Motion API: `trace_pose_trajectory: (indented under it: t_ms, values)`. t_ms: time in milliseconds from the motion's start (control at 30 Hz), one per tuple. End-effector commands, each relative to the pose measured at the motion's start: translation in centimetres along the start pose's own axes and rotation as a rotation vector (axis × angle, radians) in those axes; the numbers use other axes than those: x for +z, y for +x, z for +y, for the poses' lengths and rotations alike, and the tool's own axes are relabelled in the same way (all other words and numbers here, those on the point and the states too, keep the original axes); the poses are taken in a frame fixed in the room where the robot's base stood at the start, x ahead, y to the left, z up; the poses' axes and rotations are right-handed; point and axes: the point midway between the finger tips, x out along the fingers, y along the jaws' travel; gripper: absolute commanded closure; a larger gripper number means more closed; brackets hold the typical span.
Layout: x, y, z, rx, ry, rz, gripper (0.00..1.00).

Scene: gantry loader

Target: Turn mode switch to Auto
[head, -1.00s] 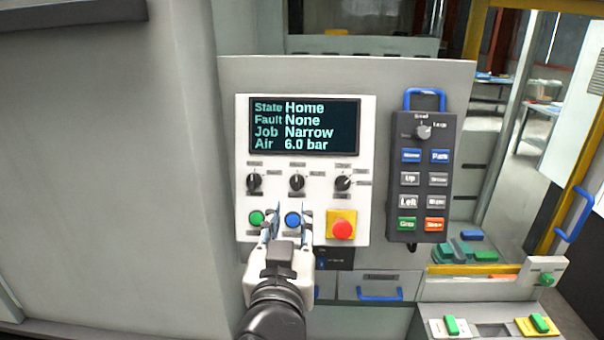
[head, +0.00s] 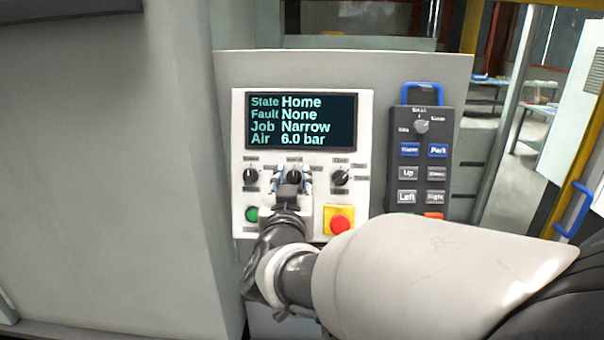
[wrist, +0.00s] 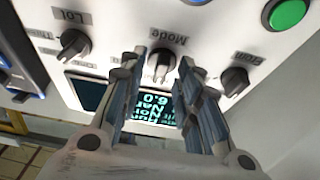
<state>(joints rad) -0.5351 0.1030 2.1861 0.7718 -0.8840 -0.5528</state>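The mode switch (head: 294,176) is the middle of three black rotary knobs on the white control panel (head: 241,130). In the wrist view the mode switch (wrist: 162,66) sits below an upside-down "Mode" label. My gripper (head: 292,173) is in front of it in the head view. In the wrist view the fingers of my gripper (wrist: 161,58) are apart, one on each side of the knob, with gaps visible. I cannot tell which position the knob points to; its lettering is too small.
Neighbouring knobs (head: 250,176) and (head: 341,178) flank the switch closely. Below are a green button (head: 251,215) and a red emergency stop (head: 340,224). The screen (head: 301,121) above reads Home, None, Narrow, 6.0 bar. A grey pendant (head: 421,160) hangs at right.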

Motion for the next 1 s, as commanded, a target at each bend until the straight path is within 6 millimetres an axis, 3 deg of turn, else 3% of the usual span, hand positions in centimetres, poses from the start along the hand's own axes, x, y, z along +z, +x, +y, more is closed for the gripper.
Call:
trace_pose_trajectory:
  t_ms: [467,1000]
  values:
    - [-0.02,-0.03,-0.02,0.0,0.0,0.001,0.99]
    - [-0.06,-0.02,-0.12,0.016,0.049,0.001,1.0]
